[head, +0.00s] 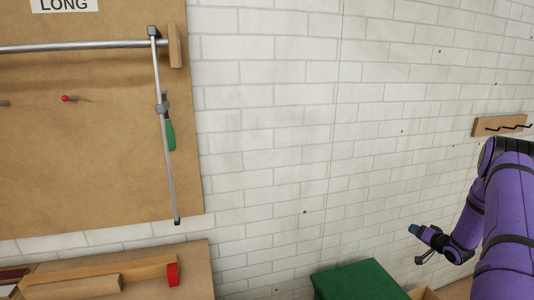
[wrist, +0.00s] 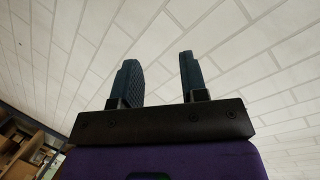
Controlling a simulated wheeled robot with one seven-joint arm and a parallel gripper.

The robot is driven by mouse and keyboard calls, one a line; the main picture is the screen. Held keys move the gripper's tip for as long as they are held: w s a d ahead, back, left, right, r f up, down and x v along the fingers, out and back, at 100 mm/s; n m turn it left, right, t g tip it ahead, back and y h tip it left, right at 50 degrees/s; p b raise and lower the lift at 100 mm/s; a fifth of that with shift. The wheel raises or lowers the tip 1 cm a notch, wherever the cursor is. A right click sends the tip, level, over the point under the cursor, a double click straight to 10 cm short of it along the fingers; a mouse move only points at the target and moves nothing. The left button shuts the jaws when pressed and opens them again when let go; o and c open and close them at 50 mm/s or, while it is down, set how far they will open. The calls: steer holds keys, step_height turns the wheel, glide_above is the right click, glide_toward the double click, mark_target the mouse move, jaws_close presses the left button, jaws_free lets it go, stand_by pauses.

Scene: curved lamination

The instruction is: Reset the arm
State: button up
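My purple arm shows at the right edge of the head view, bent, with my gripper (head: 418,243) at its end pointing left in front of the white brick wall. In the wrist view my gripper (wrist: 160,82) has its two dark fingers apart, with only wall between them. It is open and empty and touches nothing that I can see.
A brown board (head: 80,120) on the wall holds a metal rail (head: 70,47) with a hanging green-handled clamp (head: 168,130). A hook rack (head: 498,124) is at right. A green box (head: 358,280) and wooden bench (head: 192,270) stand below. The middle wall is bare.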

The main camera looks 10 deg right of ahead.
steer(key=w+a+r+n+g+h, duration=0.1)
steer(key=w+a+r, duration=0.25)
steer(key=r, duration=0.75)
steer(key=w+a+r+n+g+h, duration=0.1)
steer(key=w+a+r+g+h, duration=0.3)
steer(key=r, duration=0.7)
steer(key=s+a+r+n+y, duration=0.1)
steer(key=s+a+r, duration=0.2)
steer(key=a+r, duration=0.45)
steer(key=s+a+r, duration=0.3)
steer(key=a+r, duration=0.4)
steer(key=r, duration=0.2)
steer(key=s+a+r+n+g+y, duration=0.15)
steer(key=s+a+r, duration=0.25)
steer(key=s+a, duration=0.75)
steer(key=s+a+r+n+g+y, duration=0.15)
steer(key=s+a+r, duration=0.25)
steer(key=s+a, duration=0.75)
steer(key=s+a+f+n+g+y, duration=0.1)
steer(key=s+a+n, duration=0.1)
steer(key=s, duration=1.1)
steer(key=shift+a+f+g, duration=0.3)
steer(key=shift+a, duration=0.5)
